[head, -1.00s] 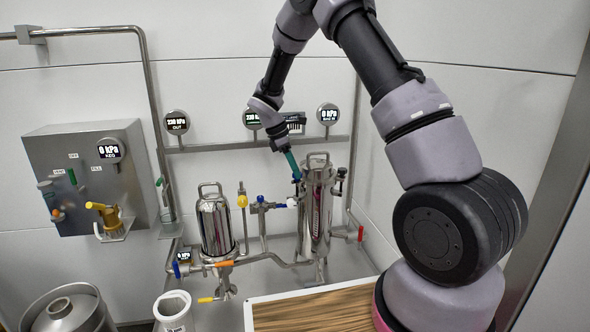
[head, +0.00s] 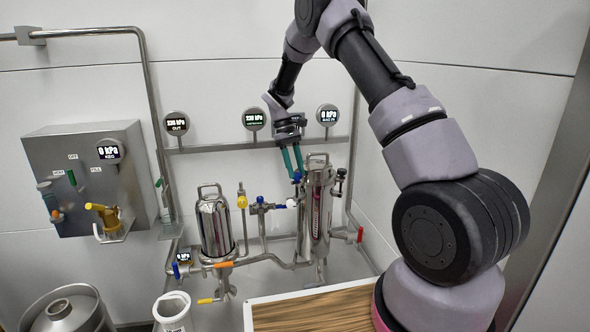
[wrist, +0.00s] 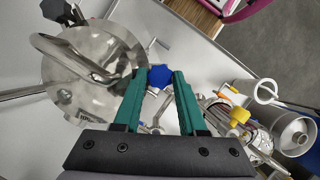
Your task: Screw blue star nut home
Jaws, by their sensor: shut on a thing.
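The blue star nut (head: 296,176) sits at the upper left edge of the taller steel housing (head: 318,205), beside its lid. In the wrist view the blue star nut (wrist: 159,77) is between the tips of my green fingers. My gripper (head: 297,174) comes down from above and is shut on the nut; it also shows in the wrist view (wrist: 158,78). The housing's domed lid (wrist: 100,85) with its bent handle lies just left of the fingers in the wrist view. The thread under the nut is hidden.
A black knob (head: 341,173) is on the housing's right side. A horizontal pipe rail with round gauges (head: 253,118) runs behind my gripper. A shorter steel vessel (head: 215,225) and a yellow-topped valve (head: 242,196) stand to the left. A wooden-topped surface (head: 315,310) is in front.

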